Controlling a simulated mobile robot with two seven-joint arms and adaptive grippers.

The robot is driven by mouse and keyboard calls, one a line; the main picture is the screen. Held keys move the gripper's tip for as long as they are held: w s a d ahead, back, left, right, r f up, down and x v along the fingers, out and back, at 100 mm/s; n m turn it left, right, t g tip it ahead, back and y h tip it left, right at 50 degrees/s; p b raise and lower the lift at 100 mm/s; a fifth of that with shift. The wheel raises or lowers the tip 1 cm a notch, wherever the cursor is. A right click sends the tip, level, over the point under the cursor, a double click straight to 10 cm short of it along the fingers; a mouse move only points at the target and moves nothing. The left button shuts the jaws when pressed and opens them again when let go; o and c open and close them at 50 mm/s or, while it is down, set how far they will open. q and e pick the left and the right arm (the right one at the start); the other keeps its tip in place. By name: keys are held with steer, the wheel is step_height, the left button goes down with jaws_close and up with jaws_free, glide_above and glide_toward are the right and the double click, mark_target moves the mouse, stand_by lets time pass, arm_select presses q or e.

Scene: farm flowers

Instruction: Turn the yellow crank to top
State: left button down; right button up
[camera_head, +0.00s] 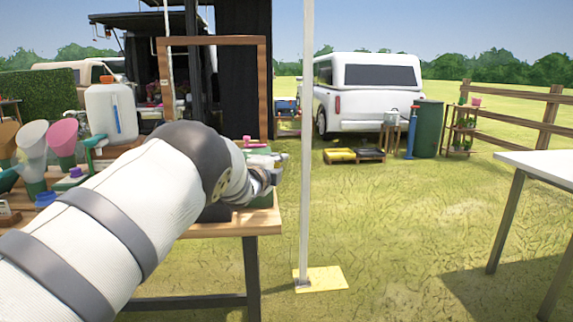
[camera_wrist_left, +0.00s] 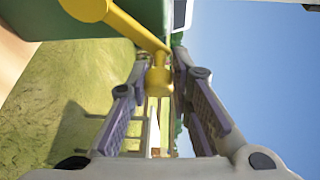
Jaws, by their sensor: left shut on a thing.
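The yellow crank (camera_wrist_left: 130,25) shows in the left wrist view. Its round hub is at the upper left against a green body (camera_wrist_left: 40,22), and its arm slants down and right to a yellow knob (camera_wrist_left: 160,80). My left gripper (camera_wrist_left: 168,78) is shut on the crank at this knob, with a purple-grey finger on each side. In the head view my left gripper (camera_head: 268,178) is at the right end of the wooden table (camera_head: 235,229), mostly hidden by my own arm. The crank cannot be made out there. My right gripper is in neither view.
A white jug (camera_head: 111,112) and several coloured funnels (camera_head: 62,139) stand on the table to the left. A thin pole (camera_head: 307,150) on a yellow base (camera_head: 320,280) rises just right of the table. A white table (camera_head: 545,163) is at far right, with open grass between.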

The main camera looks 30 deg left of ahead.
arm_select(q)
steer(key=shift+w+d+f+m+g, duration=0.15)
steer(key=shift+d+f+m+g, duration=0.2)
steer(key=shift+f, duration=0.2)
steer(key=shift+w+d+f+m+g+y+b, duration=0.15)
steer(key=shift+f+m+g+y, duration=0.3)
steer(key=shift+f+m, duration=0.45)
steer(key=shift+w+d+f+m+g+y+b, duration=0.1)
steer(key=shift+f+m+g+y+b, duration=0.15)
steer(key=shift+f+m+g, duration=0.65)
steer(key=shift+w+d+f+m+g+y+b, duration=0.1)
steer(key=shift+d+f+m+g+y+b, duration=0.3)
steer(key=shift+m, duration=0.85)
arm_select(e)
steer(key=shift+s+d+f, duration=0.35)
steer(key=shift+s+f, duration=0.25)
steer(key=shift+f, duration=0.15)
arm_select(q)
steer(key=shift+a+f, duration=0.2)
steer(key=shift+a, duration=0.05)
steer(key=c, duration=1.5)
jaws_free()
steer(key=shift+o, duration=0.2)
